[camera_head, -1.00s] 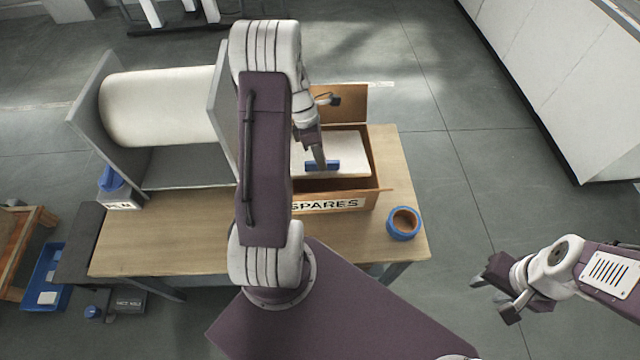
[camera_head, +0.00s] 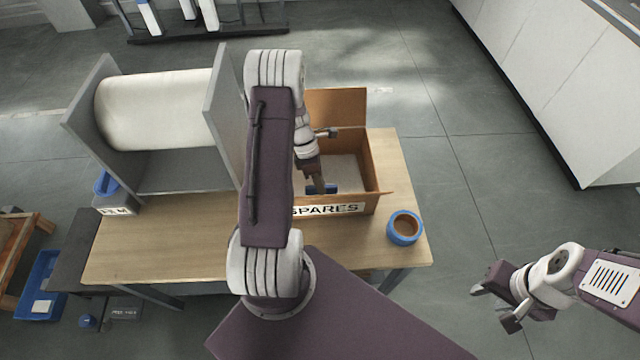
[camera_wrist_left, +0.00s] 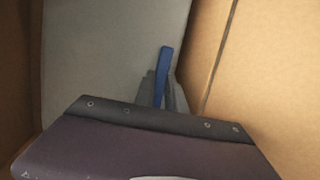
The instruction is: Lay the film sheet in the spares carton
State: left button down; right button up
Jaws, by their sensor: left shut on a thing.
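The spares carton (camera_head: 372,160) is an open brown box with a SPARES label, on the table's right half. The film sheet (camera_head: 346,172) is pale and lies down inside the carton, below its rim. It also fills the upper left of the left wrist view (camera_wrist_left: 105,65). A blue strip (camera_wrist_left: 162,76) is at the sheet's edge. My left gripper (camera_head: 319,188) reaches down into the carton and is shut on the sheet at this strip. My arm hides the carton's left side. My right gripper (camera_head: 494,304) is open and empty, off the table's right front.
A large white roll (camera_head: 155,110) sits in a grey stand (camera_head: 85,110) on the table's left. The carton's back flap (camera_head: 338,105) stands up. The wooden table (camera_head: 160,240) is clear in front.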

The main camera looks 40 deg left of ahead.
pick_arm(q)
jog(key=shift+f, duration=0.1)
jog(key=c, duration=1.4)
grip_release()
jog(key=p+v, duration=0.1)
jog(key=v, duration=1.1)
jog(key=shift+s+r+p, duration=0.1)
jog(key=shift+r+p, duration=0.1)
jog(key=shift+p, duration=0.1)
